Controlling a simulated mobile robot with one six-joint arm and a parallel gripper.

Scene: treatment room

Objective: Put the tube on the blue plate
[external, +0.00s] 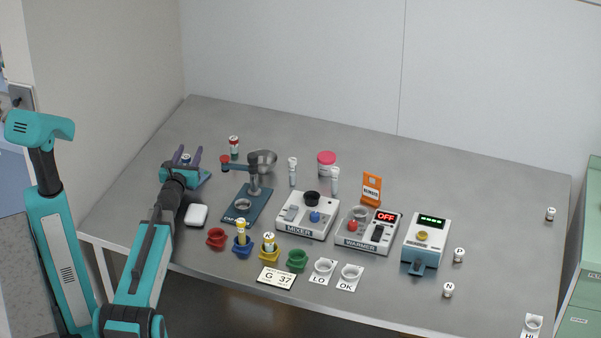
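My gripper (187,154) is at the left back of the table, its two purple fingers apart. A small item with a white and blue top (186,158) shows between or just behind the fingers; I cannot tell whether they touch it. A white-capped tube (241,231) stands in a blue holder (242,247), and a tube with a K on its cap (268,242) stands in a yellow holder (269,254). Two pale white-capped tubes (292,172) (335,181) stand behind the mixer. A dark blue plate (238,212) forms the base of a press-like device.
The mixer (291,222), the warmer (357,242) reading OFF and a device with a green display (430,234) fill the middle. Red (216,239) and green (297,261) holders stand in front. A white block (196,215) sits beside my arm. The table's right back is mostly clear.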

